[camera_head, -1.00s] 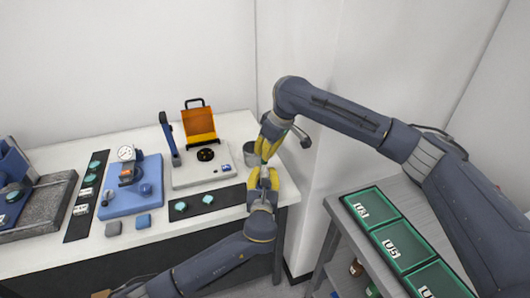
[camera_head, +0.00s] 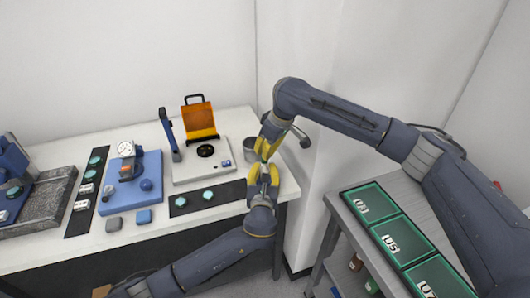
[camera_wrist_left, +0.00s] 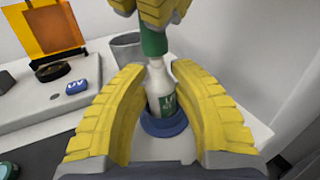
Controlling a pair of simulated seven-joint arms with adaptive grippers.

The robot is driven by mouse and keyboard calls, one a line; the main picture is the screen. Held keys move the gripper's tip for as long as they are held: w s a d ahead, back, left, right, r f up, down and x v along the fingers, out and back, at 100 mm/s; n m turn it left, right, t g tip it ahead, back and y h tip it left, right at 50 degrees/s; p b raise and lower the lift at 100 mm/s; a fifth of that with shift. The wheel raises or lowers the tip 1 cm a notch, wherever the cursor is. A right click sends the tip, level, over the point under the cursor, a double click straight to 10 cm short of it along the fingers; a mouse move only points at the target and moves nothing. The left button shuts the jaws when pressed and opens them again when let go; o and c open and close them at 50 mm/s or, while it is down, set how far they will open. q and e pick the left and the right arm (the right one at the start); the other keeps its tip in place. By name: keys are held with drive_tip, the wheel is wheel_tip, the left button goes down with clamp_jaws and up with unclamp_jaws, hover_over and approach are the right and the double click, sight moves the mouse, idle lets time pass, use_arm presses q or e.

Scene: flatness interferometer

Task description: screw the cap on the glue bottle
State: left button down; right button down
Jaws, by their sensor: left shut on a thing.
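The glue bottle (camera_wrist_left: 160,88) is white with a green label and a narrow white neck. It stands in a blue ring-shaped base (camera_wrist_left: 166,124) in the left wrist view. My left gripper (camera_head: 264,170) is shut on the bottle, with a yellow finger on each side of it. The green cap (camera_wrist_left: 153,42) is directly above the neck, with its lower end at or very near the nozzle tip. My right gripper (camera_head: 268,148) is shut on the cap from above. I cannot tell whether the threads are engaged. The head view mostly hides the bottle and cap behind the fingers.
A grey cup (camera_head: 251,150) stands close behind the grippers. The instrument with the orange shield (camera_head: 200,116) is to the left, beside a dark mat (camera_head: 224,194) with round pieces. A shelf with green trays (camera_head: 400,244) stands at the right.

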drive_tip(key=shift+f, duration=0.55)
drive_tip(key=m+t+h, duration=0.1)
drive_tip(key=m, duration=0.3)
drive_tip(key=shift+m, duration=0.3)
idle(1.1)
drive_tip(key=c, duration=1.6)
unclamp_jaws()
drive_tip(key=shift+r, duration=0.1)
